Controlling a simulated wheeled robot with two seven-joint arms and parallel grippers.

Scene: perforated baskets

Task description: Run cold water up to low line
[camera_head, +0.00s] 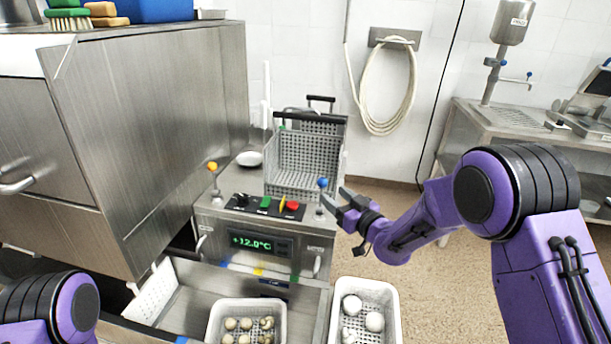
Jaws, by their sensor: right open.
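A steel machine with a lit green display (258,243) reading about +12.0°C stands in the middle. On its top, a lever with a blue knob (322,184) is at the right and a lever with an orange knob (212,167) at the left. My right gripper (343,198) is open, its fingers just right of the blue knob; I cannot tell if they touch it. I cannot make out a water level. My left arm shows at the lower left, its gripper out of view.
A perforated basket (300,160) stands behind the control panel (265,207). A white basket (228,306) of round pieces sits in the basin; another (378,291) stands right of it. A tall steel cabinet (170,120) blocks the left. Floor at right is clear.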

